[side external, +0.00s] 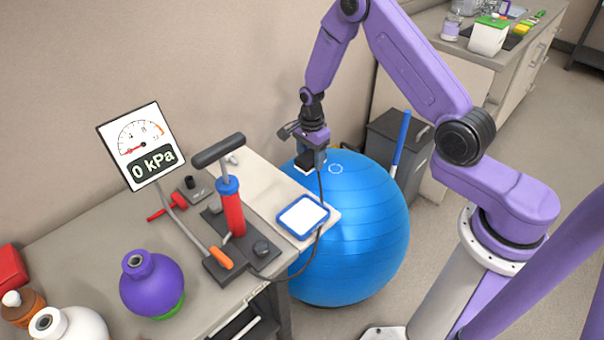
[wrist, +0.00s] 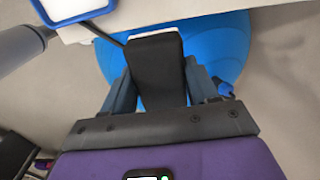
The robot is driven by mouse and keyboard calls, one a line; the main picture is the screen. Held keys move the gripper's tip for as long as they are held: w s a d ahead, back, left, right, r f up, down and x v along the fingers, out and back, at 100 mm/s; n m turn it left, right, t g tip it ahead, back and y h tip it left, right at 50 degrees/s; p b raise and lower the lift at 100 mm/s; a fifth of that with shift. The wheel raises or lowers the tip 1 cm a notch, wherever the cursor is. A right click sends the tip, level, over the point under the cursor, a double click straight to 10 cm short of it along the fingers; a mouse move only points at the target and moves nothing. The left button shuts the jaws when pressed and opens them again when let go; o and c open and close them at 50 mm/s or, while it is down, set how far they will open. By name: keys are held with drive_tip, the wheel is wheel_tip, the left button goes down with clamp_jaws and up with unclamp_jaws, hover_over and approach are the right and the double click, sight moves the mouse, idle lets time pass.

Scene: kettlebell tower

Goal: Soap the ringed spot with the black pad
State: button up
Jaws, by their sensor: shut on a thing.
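My gripper (side external: 313,152) is shut on the black pad (side external: 304,162) and holds it over the upper left part of the big blue ball (side external: 365,225). In the wrist view the pad (wrist: 157,65) sits between the two fingers, with the ball (wrist: 215,40) behind it. The ringed spot (side external: 335,169) is a thin pale ring on top of the ball, just right of the pad. Whether the pad touches the ball cannot be told. The ring does not show in the wrist view.
A blue-rimmed white tray (side external: 283,224) lies on the bench corner, left of the ball. A red hand pump (side external: 232,208) with a hose and a 0 kPa gauge (side external: 141,146) stand on the bench. A grey bin (side external: 385,145) stands behind the ball.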

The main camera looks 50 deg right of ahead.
drive_tip(key=w+d+f+m, duration=0.1)
drive_tip(key=d+f+m, duration=0.15)
drive_tip(key=d, duration=0.65)
drive_tip(key=w+d+f+m, duration=0.1)
drive_tip(key=d+f+m, duration=0.15)
drive_tip(key=d, duration=0.75)
hover_over(342, 164)
drive_tip(key=shift+a+f, duration=0.1)
drive_tip(key=shift+f, duration=2.9)
drive_tip(key=shift+a+f+n, duration=0.15)
drive_tip(key=shift+a+f, duration=0.2)
drive_tip(key=shift+f, duration=0.2)
drive_tip(key=shift+a+f+n, duration=0.15)
drive_tip(key=shift+a+f, duration=0.2)
drive_tip(key=shift+f, duration=0.2)
drive_tip(key=shift+a, duration=2.8)
drive_tip(key=shift+d, duration=3.65)
wheel_tip(342, 164, up, 8)
drive_tip(key=shift+a, duration=0.15)
